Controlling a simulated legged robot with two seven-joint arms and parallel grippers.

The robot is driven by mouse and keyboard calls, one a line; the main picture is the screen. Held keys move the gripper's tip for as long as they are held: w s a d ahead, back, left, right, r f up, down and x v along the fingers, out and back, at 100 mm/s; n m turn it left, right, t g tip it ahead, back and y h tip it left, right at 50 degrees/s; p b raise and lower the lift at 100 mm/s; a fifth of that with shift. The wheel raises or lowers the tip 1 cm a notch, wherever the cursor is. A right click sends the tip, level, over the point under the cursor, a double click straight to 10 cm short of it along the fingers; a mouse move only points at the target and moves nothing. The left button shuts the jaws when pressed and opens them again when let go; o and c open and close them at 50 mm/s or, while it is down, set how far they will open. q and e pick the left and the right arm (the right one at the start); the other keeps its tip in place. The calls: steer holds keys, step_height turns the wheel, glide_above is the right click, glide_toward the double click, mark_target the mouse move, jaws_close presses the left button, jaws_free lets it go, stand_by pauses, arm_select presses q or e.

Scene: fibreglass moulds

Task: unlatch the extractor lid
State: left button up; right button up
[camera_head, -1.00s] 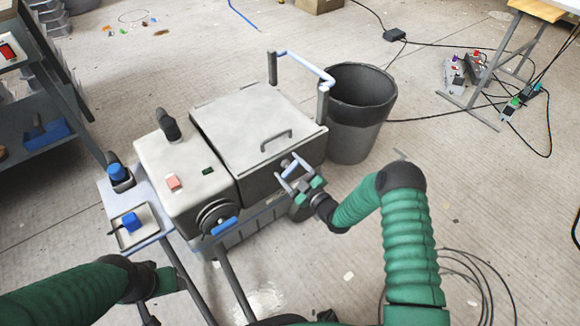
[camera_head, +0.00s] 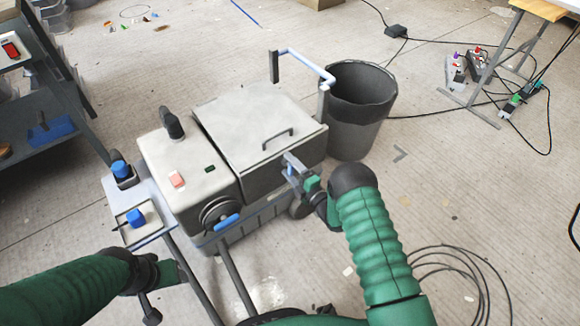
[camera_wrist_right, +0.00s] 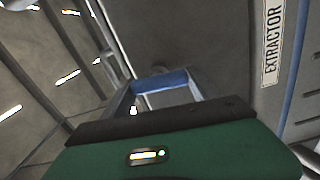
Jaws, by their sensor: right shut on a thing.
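The extractor (camera_head: 182,195) is a light grey machine in the middle of the head view. Its large flat lid (camera_head: 250,115) lies down, with a dark handle (camera_head: 278,139) near the front edge. My right gripper (camera_head: 290,166) is at the machine's front, just below the lid edge, shut on the latch. The latch is mostly hidden by the jaws; a small blue part shows there. In the right wrist view the gripper (camera_wrist_right: 163,85) is against the machine's front, left of the EXTRACTOR label (camera_wrist_right: 272,45). My left gripper (camera_head: 178,276) is low at the left, apart from the machine; its jaws are unclear.
A dark bin (camera_head: 360,115) stands right behind the machine, beside a raised pale blue bar (camera_head: 308,65). A shelf (camera_head: 50,120) stands at the left. Cables (camera_head: 450,275) lie on the floor at right.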

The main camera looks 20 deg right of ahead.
steer(key=shift+s+a+f+n, duration=0.1)
steer(key=shift+a+f+n, duration=0.1)
steer(key=shift+n, duration=0.4)
steer(key=shift+f, duration=0.1)
steer(key=o, duration=1.4)
steer(key=shift+c, duration=0.2)
steer(key=shift+s+d, duration=0.15)
steer(key=p+v, duration=0.6)
steer(key=v, duration=1)
steer(key=shift+s, duration=0.25)
